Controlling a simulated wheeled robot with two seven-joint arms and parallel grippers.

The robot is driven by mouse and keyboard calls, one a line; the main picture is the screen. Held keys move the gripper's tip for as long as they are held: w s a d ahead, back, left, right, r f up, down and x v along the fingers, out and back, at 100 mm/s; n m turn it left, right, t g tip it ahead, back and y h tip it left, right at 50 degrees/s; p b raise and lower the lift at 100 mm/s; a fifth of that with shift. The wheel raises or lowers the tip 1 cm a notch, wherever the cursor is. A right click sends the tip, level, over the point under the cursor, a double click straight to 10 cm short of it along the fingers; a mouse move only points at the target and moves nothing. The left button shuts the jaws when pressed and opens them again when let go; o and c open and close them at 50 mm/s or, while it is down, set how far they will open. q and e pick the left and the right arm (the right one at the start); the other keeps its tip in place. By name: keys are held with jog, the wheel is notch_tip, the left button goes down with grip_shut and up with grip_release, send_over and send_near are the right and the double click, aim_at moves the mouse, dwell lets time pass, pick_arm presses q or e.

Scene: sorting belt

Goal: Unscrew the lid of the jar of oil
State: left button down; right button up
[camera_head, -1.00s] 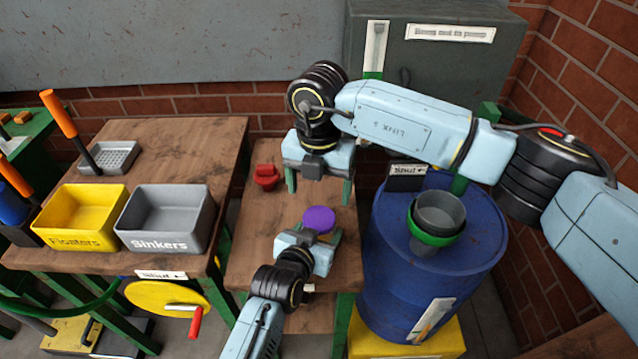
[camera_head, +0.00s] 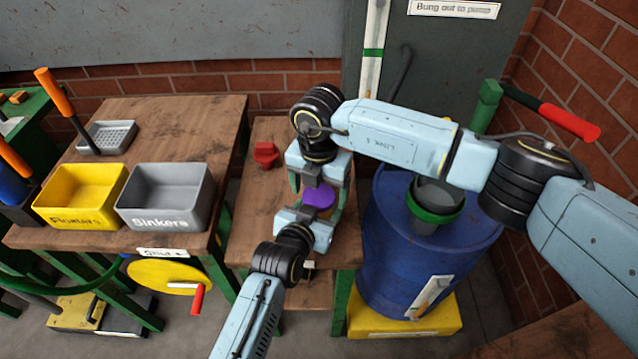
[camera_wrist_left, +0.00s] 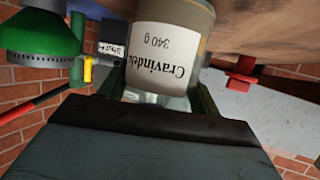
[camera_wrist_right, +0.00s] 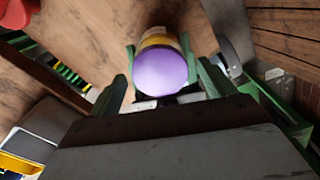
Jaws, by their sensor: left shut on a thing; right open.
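The jar shows its round purple lid (camera_head: 319,196) in the head view, upright on the narrow wooden table. In the left wrist view its white label (camera_wrist_left: 165,52) reads "Cravinde..." and "340 g", upside down. My left gripper (camera_head: 309,219) is shut on the jar's body from the near side. My right gripper (camera_head: 319,194) is open, pointing down, with its green fingers either side of the lid. In the right wrist view the purple lid (camera_wrist_right: 160,70) lies between the fingers, with a gap visible. The jar's lower part is hidden in the head view.
A red object (camera_head: 266,155) stands behind on the same table (camera_head: 258,200). A blue drum (camera_head: 385,262) with a grey and green funnel (camera_head: 433,203) stands close on the right. Yellow (camera_head: 80,208) and grey (camera_head: 165,212) bins sit on the left table.

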jog(key=c, duration=1.1)
jog(key=n, duration=1)
jog(key=o, duration=1.1)
jog(key=shift+s+a, duration=0.1)
jog(key=shift+a, duration=0.05)
